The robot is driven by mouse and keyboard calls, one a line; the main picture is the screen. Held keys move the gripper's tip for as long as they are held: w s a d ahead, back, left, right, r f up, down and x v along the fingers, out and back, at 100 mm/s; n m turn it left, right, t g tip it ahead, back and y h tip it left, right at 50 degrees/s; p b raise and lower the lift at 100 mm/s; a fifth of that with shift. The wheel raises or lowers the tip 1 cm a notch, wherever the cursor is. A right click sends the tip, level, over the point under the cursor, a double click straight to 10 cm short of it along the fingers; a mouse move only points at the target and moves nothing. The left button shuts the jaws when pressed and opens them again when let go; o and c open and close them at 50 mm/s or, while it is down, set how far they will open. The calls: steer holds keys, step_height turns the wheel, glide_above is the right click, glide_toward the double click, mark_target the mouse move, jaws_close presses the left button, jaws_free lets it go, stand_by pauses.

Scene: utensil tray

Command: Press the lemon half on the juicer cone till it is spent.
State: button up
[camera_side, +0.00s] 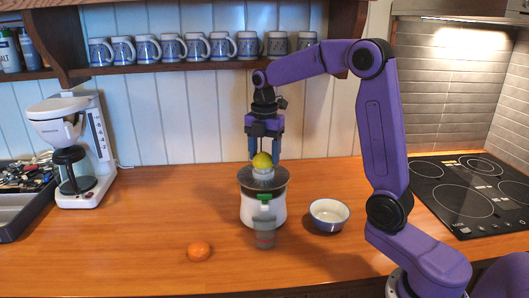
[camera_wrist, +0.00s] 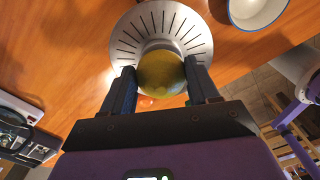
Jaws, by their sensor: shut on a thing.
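The lemon half (camera_side: 262,160) is yellow-green and sits at the top of the juicer, over the cone. My gripper (camera_side: 264,158) points straight down from above with its fingers on either side of the lemon half, shut on it. In the wrist view the lemon half (camera_wrist: 161,74) is between the two dark fingers (camera_wrist: 162,80). The juicer (camera_side: 263,205) has a white body, a grey slotted dish (camera_wrist: 150,30) and a green spout lever. A clear cup (camera_side: 264,232) stands in front, under the spout.
A blue and white bowl (camera_side: 329,214) stands right of the juicer. An orange fruit (camera_side: 198,251) lies at the front left. A coffee maker (camera_side: 75,150) and a utensil tray (camera_side: 25,205) are at the left, a hob (camera_side: 470,190) at the right. Mugs line the shelf (camera_side: 200,64) above.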

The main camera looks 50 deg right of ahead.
steer(key=shift+f, duration=0.45)
stand_by(3.0)
steer(key=shift+r, duration=0.1)
stand_by(2.8)
steer(key=shift+r, duration=3.55)
